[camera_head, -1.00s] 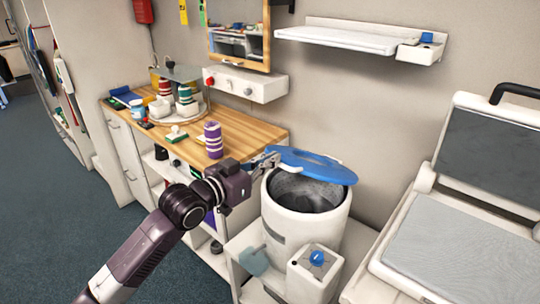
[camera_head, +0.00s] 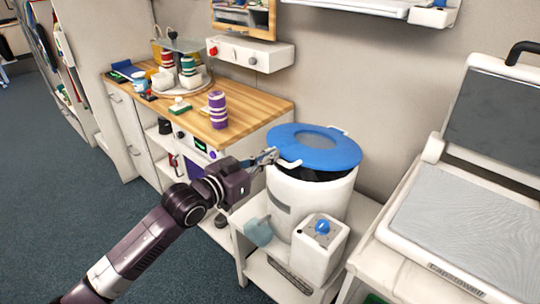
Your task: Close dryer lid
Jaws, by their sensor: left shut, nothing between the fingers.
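The dryer is a white cylindrical drum (camera_head: 305,197) right of the wooden counter. Its blue lid (camera_head: 325,146) now covers most of the opening. A dark gap shows under the lid's front and right edge, so the lid is slightly raised or tilted. My left gripper (camera_head: 272,155) is shut and empty at the lid's left edge, beside a white tab on the rim. I cannot tell whether its fingertips touch the lid. My right gripper is not in view.
A white control box with a blue knob (camera_head: 322,227) stands in front of the drum. The wooden counter (camera_head: 245,115) with stacked cups (camera_head: 217,110) is at the left. A white machine with a raised lid (camera_head: 485,205) stands at the right. A wall shelf is above.

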